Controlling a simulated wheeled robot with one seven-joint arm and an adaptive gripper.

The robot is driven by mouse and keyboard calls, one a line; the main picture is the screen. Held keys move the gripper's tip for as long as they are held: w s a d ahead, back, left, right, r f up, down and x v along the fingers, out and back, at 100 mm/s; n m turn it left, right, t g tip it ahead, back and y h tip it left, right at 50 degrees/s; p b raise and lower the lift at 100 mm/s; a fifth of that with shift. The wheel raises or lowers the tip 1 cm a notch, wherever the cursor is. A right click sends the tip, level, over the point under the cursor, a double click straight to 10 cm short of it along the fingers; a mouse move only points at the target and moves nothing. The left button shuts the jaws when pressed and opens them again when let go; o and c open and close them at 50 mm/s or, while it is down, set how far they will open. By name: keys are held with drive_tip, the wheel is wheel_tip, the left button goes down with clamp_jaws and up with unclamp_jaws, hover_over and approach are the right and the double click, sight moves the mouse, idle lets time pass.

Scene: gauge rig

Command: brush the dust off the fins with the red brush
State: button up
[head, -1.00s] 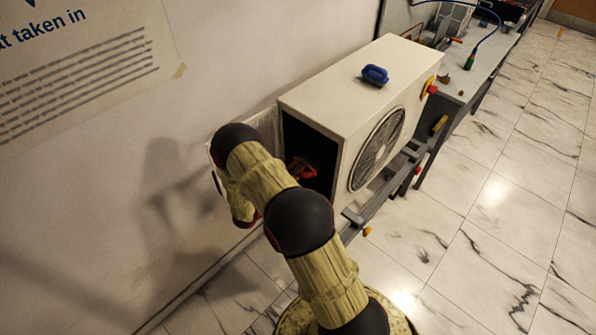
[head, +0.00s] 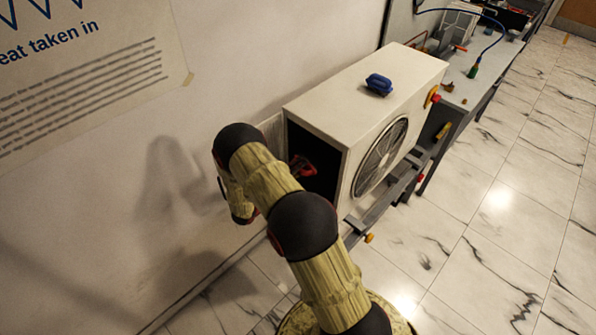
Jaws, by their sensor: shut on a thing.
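The outdoor unit (head: 330,112), a pale box with a round fan grille (head: 381,158) on its front, has a dark open end facing my arm. My arm bends over and down beside this opening. My gripper (head: 297,164) shows only in small part behind my arm, at the mouth of the opening. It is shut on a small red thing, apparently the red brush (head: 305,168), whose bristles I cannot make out. The fins are not clearly visible; the inside of the opening is too dark to tell whether the brush touches them.
A blue brush-like block (head: 379,85) lies on top of the unit. The wall is close on the left. A grey bench (head: 467,92) with a green-tipped blue hose stands beyond the unit. A rail (head: 385,197) runs below the fan. Tiled floor on the right is clear.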

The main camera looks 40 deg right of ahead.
drive_tip(key=shift+a+r+p, duration=0.1)
drive_tip(key=shift+r+p, duration=2.9)
drive_tip(key=shift+r, duration=1.1)
drive_tip(key=shift+f, duration=0.1)
drive_tip(key=a, duration=0.6)
drive_tip(key=shift+s+p, duration=0.25)
drive_tip(key=shift+p, duration=0.15)
drive_tip(key=shift+a, duration=0.15)
drive_tip(key=a, duration=0.2)
drive_tip(key=shift+s+a, duration=0.1)
drive_tip(key=shift+a, duration=0.25)
